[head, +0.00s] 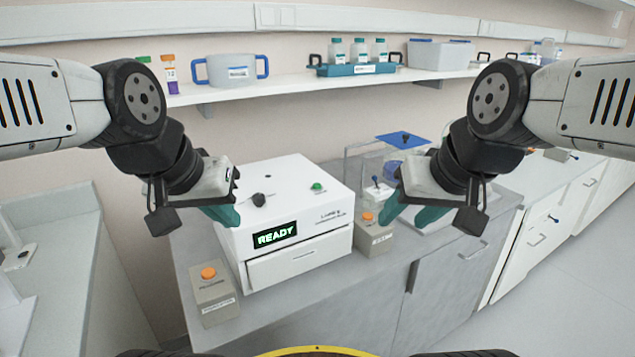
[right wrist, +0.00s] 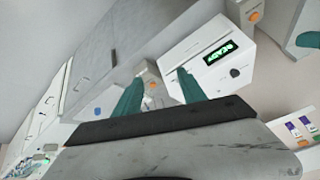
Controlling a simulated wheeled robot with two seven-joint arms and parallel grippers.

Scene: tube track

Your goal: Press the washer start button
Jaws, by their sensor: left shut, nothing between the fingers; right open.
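The washer (head: 310,235) is a white box on the grey bench, with a lit green READY display (head: 276,234) on its front. A green button (head: 317,187) and a black knob (head: 259,199) sit on its top. The small labels there are too blurred to read. My left gripper (head: 224,216) is shut and empty by the washer's left side. My right gripper (head: 412,216) is open and empty, to the right of the washer and apart from the green button. In the right wrist view, the display (right wrist: 220,53) shows beyond the right gripper's teal fingers (right wrist: 160,92).
Grey boxes with orange buttons stand left (head: 208,273) and right (head: 367,216) of the washer. Behind the right gripper are a clear panel and a blue-topped item (head: 403,139). A shelf (head: 300,86) above holds a tub, bottles and bins. Space above the washer is clear.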

